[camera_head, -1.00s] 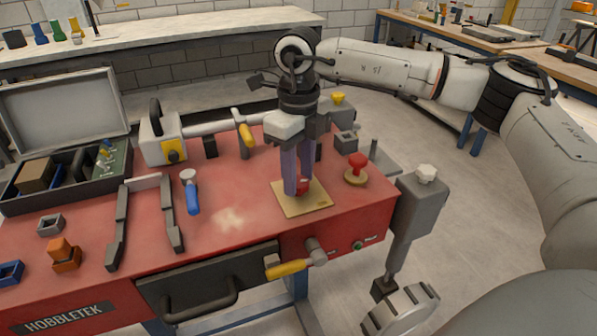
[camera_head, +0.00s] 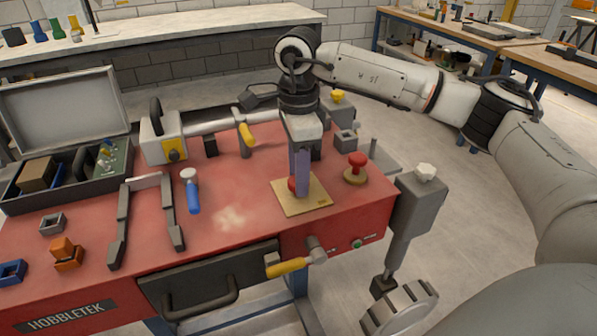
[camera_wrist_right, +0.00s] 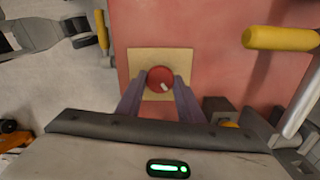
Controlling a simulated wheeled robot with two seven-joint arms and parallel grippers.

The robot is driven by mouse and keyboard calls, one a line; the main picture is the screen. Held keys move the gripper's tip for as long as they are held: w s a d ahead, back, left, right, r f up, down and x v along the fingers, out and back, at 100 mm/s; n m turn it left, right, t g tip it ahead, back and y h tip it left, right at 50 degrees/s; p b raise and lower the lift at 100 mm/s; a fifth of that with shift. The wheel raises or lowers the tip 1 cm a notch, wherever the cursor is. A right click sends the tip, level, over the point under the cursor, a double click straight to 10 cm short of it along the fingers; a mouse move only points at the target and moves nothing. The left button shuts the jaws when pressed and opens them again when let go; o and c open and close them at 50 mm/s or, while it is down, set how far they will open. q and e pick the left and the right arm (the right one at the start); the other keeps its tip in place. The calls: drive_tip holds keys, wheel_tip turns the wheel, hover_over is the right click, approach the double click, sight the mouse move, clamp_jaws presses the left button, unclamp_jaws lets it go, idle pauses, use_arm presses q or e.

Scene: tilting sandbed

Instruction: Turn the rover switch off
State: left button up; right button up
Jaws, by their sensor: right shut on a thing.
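The rover switch is a round red knob (camera_head: 292,185) on a square tan plate (camera_head: 288,209), set on the red bench top. In the right wrist view the knob (camera_wrist_right: 159,76) shows a short white mark at its lower right, on the bare tan plate (camera_wrist_right: 141,58). My right gripper (camera_head: 301,190) points down from above, its purple fingers at the knob. In the right wrist view the gripper (camera_wrist_right: 160,90) has one finger on each side of the knob and is shut on it. The plate's lettering is too small to read. My left gripper is out of view.
A red mushroom button (camera_head: 356,165) stands right of the plate. A yellow-handled lever (camera_head: 287,267) sticks out of the bench front. A blue-handled tool (camera_head: 192,193) and an open case (camera_head: 70,110) are at the left. Bench top between tool and plate is clear.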

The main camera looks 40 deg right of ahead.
drive_tip(key=shift+r+n, duration=0.1)
drive_tip(key=shift+n, duration=0.6)
drive_tip(key=o, duration=1.1)
drive_tip(key=shift+c, duration=0.2)
wheel_tip(320, 180, up, 10)
drive_tip(key=shift+r, duration=0.15)
